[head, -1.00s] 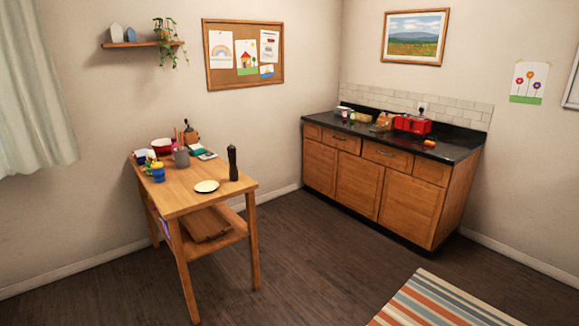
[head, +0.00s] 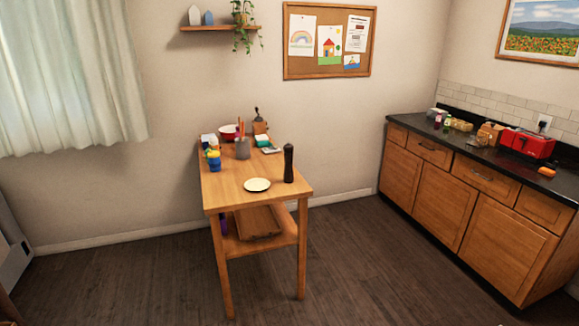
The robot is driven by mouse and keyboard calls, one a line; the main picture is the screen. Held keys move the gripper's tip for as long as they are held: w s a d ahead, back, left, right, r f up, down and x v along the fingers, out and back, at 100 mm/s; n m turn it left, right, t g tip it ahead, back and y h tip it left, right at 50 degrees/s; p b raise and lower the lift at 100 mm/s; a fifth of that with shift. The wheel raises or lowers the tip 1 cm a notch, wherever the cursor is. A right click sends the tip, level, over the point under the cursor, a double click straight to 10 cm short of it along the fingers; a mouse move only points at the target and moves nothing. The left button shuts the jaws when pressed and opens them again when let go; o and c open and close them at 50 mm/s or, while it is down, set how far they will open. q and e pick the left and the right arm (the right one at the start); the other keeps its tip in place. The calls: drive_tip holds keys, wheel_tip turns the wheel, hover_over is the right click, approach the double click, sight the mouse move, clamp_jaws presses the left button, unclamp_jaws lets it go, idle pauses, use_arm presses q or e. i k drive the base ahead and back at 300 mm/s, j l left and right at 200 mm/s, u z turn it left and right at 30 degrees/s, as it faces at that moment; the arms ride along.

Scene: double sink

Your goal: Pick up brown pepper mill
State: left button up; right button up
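A tall, slim, very dark brown pepper mill (head: 289,163) stands upright on the wooden table (head: 237,191), near its right edge. A white plate (head: 257,185) lies to its left, a little apart from it. Neither of my grippers shows in the head view.
Behind the mill are a grey pot (head: 243,149), a brown hand grinder (head: 260,126), a red bowl (head: 228,131) and a blue cup (head: 214,161). A dark-topped counter (head: 463,144) stands at the right. The floor (head: 365,275) between is clear.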

sight(288, 176)
drive_tip(key=i+l+u, duration=0.5)
drive_tip(key=i, duration=0.25)
drive_tip(key=i+l+u, duration=0.25)
drive_tip(key=i+l, duration=0.3)
drive_tip(key=l, duration=0.1)
